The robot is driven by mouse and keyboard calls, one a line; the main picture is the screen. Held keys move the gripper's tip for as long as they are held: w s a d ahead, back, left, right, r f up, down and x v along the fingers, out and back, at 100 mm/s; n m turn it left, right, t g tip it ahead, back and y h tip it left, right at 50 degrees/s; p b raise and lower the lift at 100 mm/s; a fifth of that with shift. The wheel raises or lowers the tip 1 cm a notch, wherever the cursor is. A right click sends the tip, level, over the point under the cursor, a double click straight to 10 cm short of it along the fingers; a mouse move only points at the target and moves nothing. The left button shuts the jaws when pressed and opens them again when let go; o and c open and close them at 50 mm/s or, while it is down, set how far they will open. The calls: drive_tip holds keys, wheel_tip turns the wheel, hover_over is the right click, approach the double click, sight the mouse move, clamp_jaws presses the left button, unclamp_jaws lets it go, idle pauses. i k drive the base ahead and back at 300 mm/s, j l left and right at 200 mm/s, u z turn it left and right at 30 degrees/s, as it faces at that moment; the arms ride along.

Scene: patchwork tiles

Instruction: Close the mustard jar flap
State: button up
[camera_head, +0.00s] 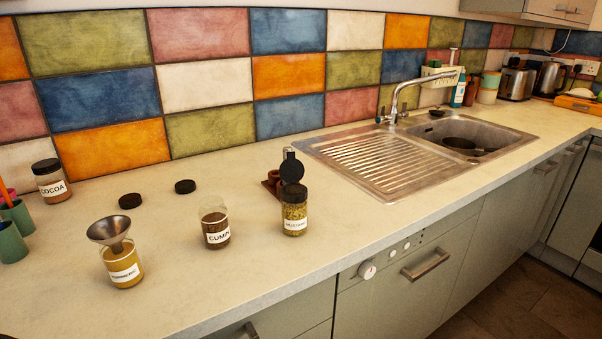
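The mustard jar (294,213) stands upright on the counter, right of the cumin jar. It is a glass jar with greenish-yellow contents, a black top and a small white label that is hard to read. Its round black flap (291,169) stands up, open, above the back of the black top. My gripper is not in view.
The cumin jar (216,228) stands open to the left, then a yellow jar (122,267) with a metal funnel (110,232). Two black lids (185,186) lie behind. A brown object (272,183) is close behind the mustard jar. The counter front is clear; the sink (379,163) is right.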

sight(292, 171)
drive_tip(key=i+l+u, duration=0.15)
drive_tip(key=l, duration=0.6)
drive_tip(key=i+l+u, duration=0.1)
drive_tip(key=l, duration=0.7)
drive_tip(key=i+l+u, duration=0.15)
drive_tip(key=l, duration=0.7)
drive_tip(key=i+l+u, duration=0.15)
drive_tip(key=l, duration=0.65)
